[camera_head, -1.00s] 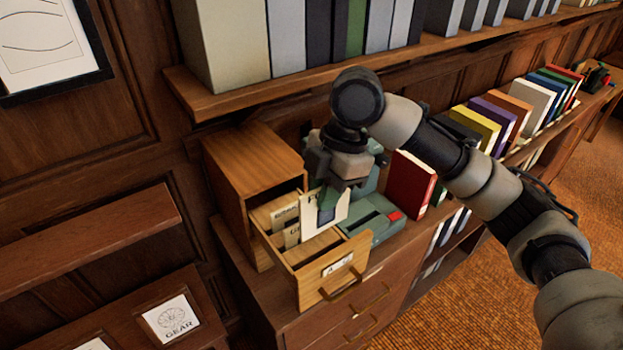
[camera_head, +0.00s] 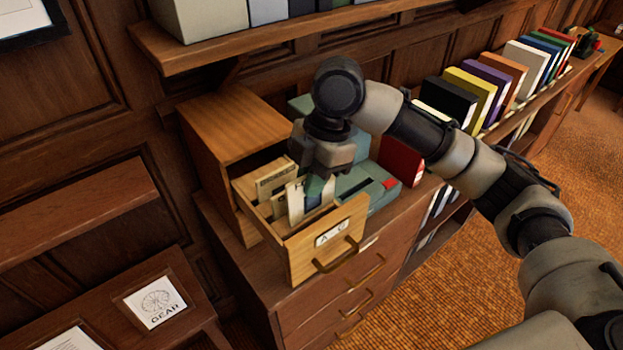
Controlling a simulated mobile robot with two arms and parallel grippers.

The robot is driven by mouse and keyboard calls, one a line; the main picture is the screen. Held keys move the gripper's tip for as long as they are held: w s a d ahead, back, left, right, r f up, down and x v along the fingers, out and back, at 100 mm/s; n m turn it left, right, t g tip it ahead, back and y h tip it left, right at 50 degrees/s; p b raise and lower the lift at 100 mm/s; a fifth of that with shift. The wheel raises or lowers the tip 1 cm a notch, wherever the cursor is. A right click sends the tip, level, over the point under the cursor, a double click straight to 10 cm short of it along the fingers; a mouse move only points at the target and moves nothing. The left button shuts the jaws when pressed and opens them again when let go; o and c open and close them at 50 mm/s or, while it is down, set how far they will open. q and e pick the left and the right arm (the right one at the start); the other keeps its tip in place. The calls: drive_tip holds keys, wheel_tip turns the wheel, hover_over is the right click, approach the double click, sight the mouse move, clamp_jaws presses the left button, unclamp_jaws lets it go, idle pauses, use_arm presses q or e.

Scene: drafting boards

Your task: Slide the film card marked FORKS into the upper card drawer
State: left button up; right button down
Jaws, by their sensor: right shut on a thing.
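The open upper card drawer (camera_head: 300,258) sticks out of a wooden card box on the cabinet and bears a label that looks like "A–G". Several cream cards (camera_head: 276,181) stand in its back part. My right gripper (camera_head: 322,178) is over the drawer, pointing down, shut on the film card (camera_head: 318,196). That card is pale with a dark blue window; its lower part is inside the drawer, its top is hidden by the gripper, and its marking cannot be read now. My left gripper is not in view.
A green-grey device (camera_head: 372,190) with a red button stands right beside the drawer. A shelf (camera_head: 190,48) runs above. A framed GEAR picture (camera_head: 156,301) is at lower left.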

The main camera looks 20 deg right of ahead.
sight(310, 214)
wheel_tip(310, 214, down, 2)
drive_tip(key=shift+f+b, duration=0.1)
drive_tip(key=shift+b, duration=0.7)
drive_tip(key=shift+f+b, duration=0.4)
drive_tip(key=shift+f, duration=1.6)
drive_tip(key=shift+f, duration=0.75)
drive_tip(key=c, duration=1.2)
unclamp_jaws()
drive_tip(key=shift+o, duration=0.2)
drive_tip(key=b+v, duration=0.2)
drive_tip(key=v, duration=0.8)
drive_tip(key=shift+r, duration=0.4)
